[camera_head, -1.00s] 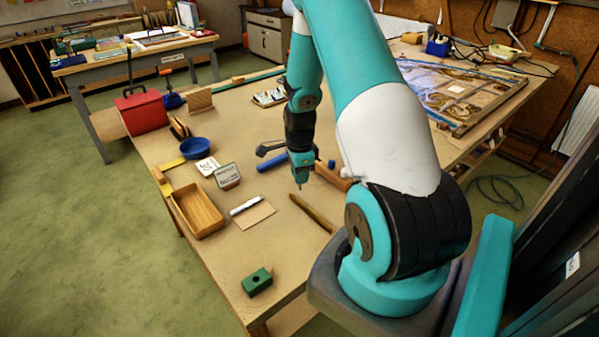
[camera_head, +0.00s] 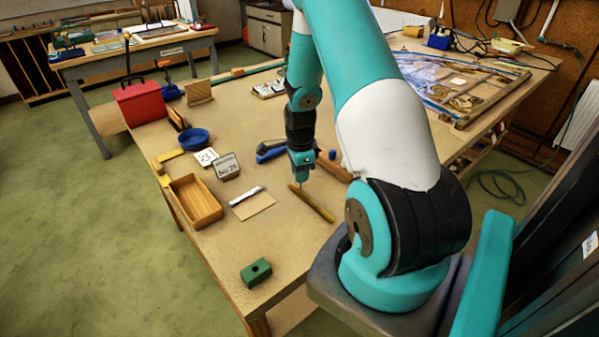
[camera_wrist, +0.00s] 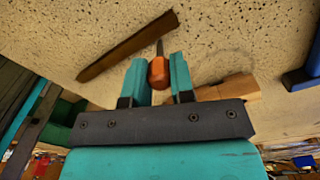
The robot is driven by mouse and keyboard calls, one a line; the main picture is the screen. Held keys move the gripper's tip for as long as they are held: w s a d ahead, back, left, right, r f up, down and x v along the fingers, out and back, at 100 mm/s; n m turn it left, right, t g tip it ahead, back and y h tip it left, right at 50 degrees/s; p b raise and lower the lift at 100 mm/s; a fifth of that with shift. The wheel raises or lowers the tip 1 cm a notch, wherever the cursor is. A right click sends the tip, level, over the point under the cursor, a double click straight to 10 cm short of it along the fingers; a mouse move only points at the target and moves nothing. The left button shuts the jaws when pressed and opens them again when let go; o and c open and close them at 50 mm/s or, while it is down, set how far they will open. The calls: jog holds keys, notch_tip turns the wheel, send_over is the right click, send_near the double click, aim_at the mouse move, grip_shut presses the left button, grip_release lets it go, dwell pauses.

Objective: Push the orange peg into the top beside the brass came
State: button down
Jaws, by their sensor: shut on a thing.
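My gripper (camera_head: 301,176) is above the near part of the bench top. In the wrist view my gripper (camera_wrist: 158,75) is shut on the orange peg (camera_wrist: 158,73), which sits between the two teal fingers. A thin dark tip stands out from the peg's far end. The brown-gold strip that seems to be the brass came (camera_head: 311,203) lies on the bench close to the gripper. It also lies just past the peg tip in the wrist view (camera_wrist: 125,47). I cannot tell whether the tip touches the bench top.
A wooden tray (camera_head: 207,211), a tan card (camera_head: 256,207) with a white pen and a green block (camera_head: 256,272) are on the bench at left. A wooden block (camera_wrist: 230,88) is right of the fingers. A leaded panel (camera_head: 470,85) is at the back right.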

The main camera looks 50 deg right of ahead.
jog(key=shift+f+b, duration=0.5)
jog(key=shift+f, duration=0.15)
jog(key=c, duration=0.9)
grip_release()
